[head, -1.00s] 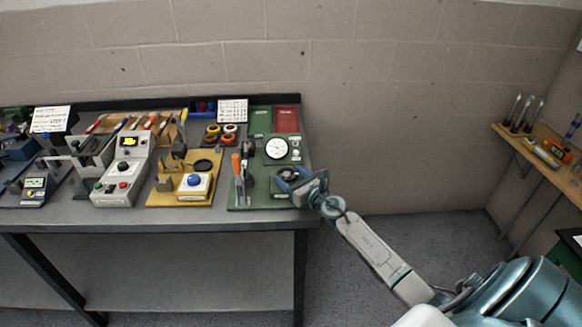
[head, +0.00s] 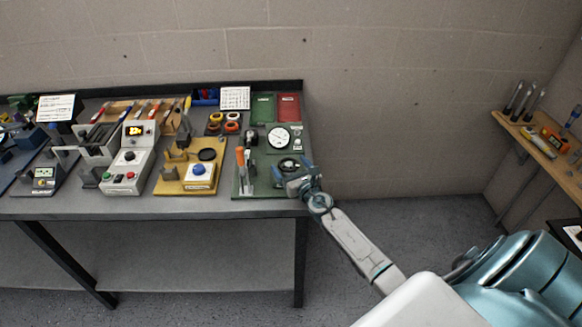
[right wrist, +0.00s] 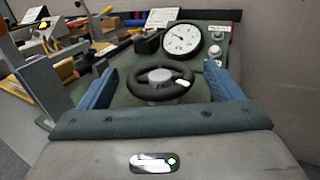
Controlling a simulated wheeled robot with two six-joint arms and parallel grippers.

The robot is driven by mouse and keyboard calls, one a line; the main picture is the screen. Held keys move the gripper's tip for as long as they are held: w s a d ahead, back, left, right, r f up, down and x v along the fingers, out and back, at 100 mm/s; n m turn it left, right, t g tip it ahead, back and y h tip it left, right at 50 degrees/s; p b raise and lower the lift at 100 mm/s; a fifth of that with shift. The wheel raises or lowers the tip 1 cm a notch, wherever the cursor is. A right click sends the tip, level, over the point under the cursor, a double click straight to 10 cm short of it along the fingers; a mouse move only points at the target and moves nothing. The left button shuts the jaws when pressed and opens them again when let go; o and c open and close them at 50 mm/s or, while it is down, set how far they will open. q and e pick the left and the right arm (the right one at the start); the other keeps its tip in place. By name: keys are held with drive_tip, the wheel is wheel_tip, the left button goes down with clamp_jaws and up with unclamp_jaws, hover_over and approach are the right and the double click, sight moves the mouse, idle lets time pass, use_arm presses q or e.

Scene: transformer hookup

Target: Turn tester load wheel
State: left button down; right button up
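The tester load wheel is a small black handwheel (right wrist: 160,82) with a grey hub and a white mark on its rim, on a green tester panel (head: 258,180). It also shows in the head view (head: 288,165), partly hidden by my gripper. A round white dial (right wrist: 182,39) stands behind it. My right gripper (right wrist: 166,88) is open, with one blue finger on each side of the wheel. Gaps show between the fingers and the rim, so I see no grip on it. My left gripper is not in view.
A lever with an orange handle (head: 240,158) stands left of the wheel on the panel. A yellow fixture (head: 187,187) with a blue button and a grey control box (head: 127,160) stand further left. Bare floor lies right of the bench.

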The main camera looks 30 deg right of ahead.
drive_tip(key=shift+s, duration=0.45)
drive_tip(key=s, duration=0.6)
drive_tip(key=s+a, duration=0.1)
drive_tip(key=s, duration=0.2)
drive_tip(key=shift+s+a, duration=0.1)
drive_tip(key=shift+s, duration=0.3)
idle(0.6)
